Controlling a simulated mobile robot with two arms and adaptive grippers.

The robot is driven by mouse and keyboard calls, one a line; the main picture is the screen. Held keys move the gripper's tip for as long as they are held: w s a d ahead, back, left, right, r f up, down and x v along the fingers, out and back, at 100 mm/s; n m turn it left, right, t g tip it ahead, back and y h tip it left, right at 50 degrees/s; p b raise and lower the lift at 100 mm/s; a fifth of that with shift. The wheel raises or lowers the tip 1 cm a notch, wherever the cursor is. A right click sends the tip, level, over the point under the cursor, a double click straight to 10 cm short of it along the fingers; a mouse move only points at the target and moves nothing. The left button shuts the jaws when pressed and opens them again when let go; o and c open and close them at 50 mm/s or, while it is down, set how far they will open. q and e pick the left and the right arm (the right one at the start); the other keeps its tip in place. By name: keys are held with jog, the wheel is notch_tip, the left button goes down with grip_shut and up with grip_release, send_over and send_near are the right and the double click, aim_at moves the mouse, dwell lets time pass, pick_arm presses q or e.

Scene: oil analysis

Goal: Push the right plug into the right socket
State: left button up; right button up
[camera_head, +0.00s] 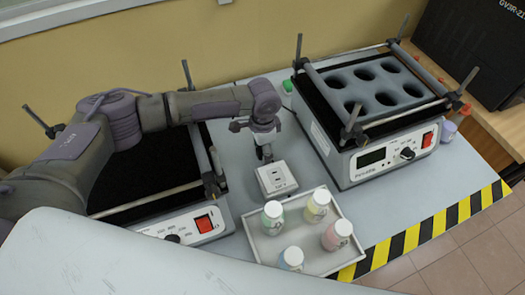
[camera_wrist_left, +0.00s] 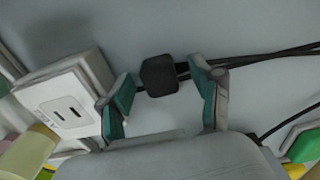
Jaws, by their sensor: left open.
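My left gripper (camera_head: 265,152) is low over the table, just behind the white socket box (camera_head: 276,178). In the left wrist view the gripper (camera_wrist_left: 161,88) is open, its two teal-padded fingers on either side of a black plug (camera_wrist_left: 158,75). Dark cables run from the plug to the right, past the right finger. The socket box (camera_wrist_left: 72,108) shows at the left with two dark slots in its face, apart from the plug. The plug is hard to make out in the head view. My right gripper is not in view.
A white tray (camera_head: 253,229) with several capped bottles stands in front of the socket box. A shaker with round wells (camera_head: 343,158) is at the right, another shaker (camera_head: 170,231) at the left beneath my arm. Another black cable (camera_wrist_left: 288,120) lies at the wrist view's right.

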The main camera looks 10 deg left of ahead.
pick_arm(q)
jog(key=shift+f, duration=0.15)
jog(key=c, duration=1.2)
jog(key=shift+o, duration=0.2)
jog(key=shift+r, duration=0.55)
notch_tip(320, 180, up, 3)
jog(key=shift+f, duration=0.1)
jog(key=s+d+r, duration=0.4)
jog(key=d+r, duration=0.3)
jog(key=d, duration=0.3)
jog(key=shift+s+d+b, duration=0.2)
jog(key=shift+d+b, duration=0.2)
jog(key=shift+r, duration=0.1)
